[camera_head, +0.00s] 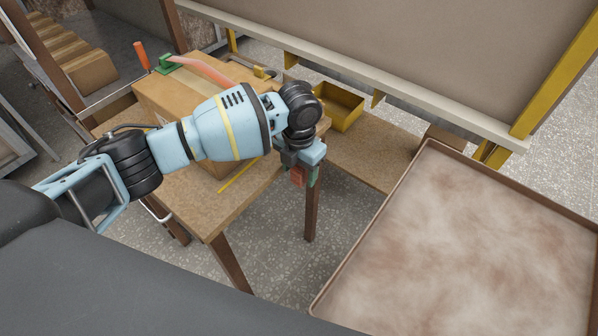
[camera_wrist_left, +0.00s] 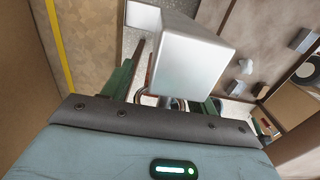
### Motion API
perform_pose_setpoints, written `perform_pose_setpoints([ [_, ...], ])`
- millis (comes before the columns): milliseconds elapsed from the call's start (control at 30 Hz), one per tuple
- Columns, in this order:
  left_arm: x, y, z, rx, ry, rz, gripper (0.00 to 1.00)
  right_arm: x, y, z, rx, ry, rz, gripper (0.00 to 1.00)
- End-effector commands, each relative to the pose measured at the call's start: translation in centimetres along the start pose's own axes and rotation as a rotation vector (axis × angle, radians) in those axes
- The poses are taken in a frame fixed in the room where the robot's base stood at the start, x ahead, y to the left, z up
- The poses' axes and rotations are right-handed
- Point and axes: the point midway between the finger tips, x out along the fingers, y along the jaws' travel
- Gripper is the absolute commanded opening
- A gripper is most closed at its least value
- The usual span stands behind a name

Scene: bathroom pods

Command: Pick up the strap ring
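My left gripper (camera_head: 304,179) hangs past the right edge of a wooden table, pointing down. A red part and a green part show at its tip. In the left wrist view its dark green fingers (camera_wrist_left: 168,95) stand apart. A shiny silver block (camera_wrist_left: 190,62) fills the space between and in front of them, hiding part of the right finger. Small curved metal pieces (camera_wrist_left: 172,103) show under the block; I cannot tell whether one is the strap ring. No strap ring is clear in the head view. My right gripper is not in view.
A cardboard box (camera_head: 158,95) stands on the wooden table (camera_head: 205,205) under my left arm. A green tool (camera_head: 170,64) lies on it. A yellow bin (camera_head: 341,105) sits behind the gripper. A large brown-rimmed tray (camera_head: 470,260) is at right, and a big panel (camera_head: 420,40) rises behind.

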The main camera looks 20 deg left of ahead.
Motion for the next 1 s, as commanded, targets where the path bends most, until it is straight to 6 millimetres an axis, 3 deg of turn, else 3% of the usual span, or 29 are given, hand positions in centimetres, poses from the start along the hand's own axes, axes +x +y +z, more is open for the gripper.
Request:
perform_pose_setpoints([
  [33,0.0,0.0,0.0,0.0,0.0,0.0,0.52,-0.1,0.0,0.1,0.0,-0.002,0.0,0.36],
  [300,-0.1,0.0,0.0,0.0,-0.001,0.0,0.2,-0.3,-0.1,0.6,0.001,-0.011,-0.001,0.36],
  [567,-0.2,0.0,0.0,0.0,-0.001,0.0,0.2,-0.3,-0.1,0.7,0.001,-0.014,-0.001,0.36],
  [767,-1.6,0.0,0.1,0.002,-0.004,0.0,0.2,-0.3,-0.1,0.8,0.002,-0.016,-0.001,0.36],
  [1000,-1.6,0.1,-2.5,0.002,-0.001,0.001,0.2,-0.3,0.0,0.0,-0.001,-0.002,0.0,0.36],
])
